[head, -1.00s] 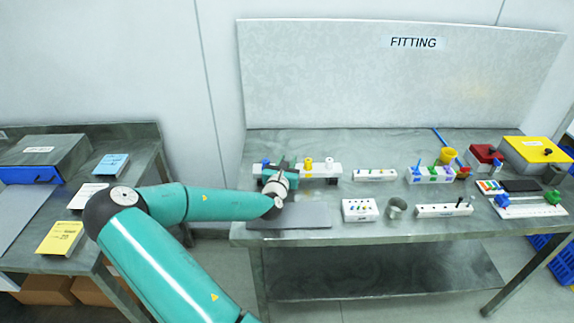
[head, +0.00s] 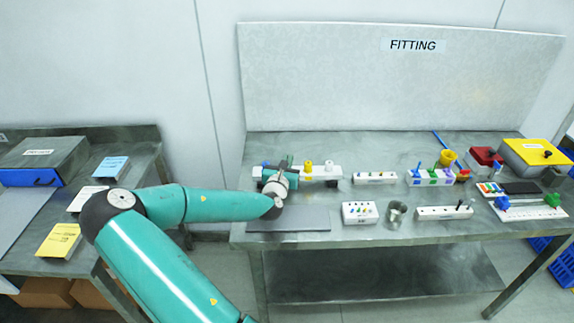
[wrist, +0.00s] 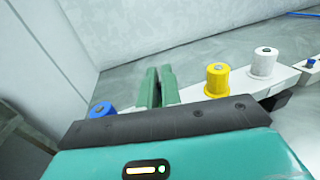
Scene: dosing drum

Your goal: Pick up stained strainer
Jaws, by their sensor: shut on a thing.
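My gripper (wrist: 158,85) stands at the white rack (head: 318,172) at the back left of the bench. In the wrist view its two green fingers are close together, between the blue-topped piece (wrist: 101,110) and the yellow-topped piece (wrist: 217,80). It is shut on a piece there, at the place of a strainer in the row. The fingers and the wrist body hide that piece, so no stain shows. A white-topped piece (wrist: 263,62) stands beyond the yellow one; both tops also show in the head view.
A grey mat (head: 290,219) lies in front of the rack. To the right stand a small white block with coloured pegs (head: 360,212), a metal cup (head: 396,211) and a long white block (head: 444,212). An upright panel marked FITTING (head: 400,90) closes the back.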

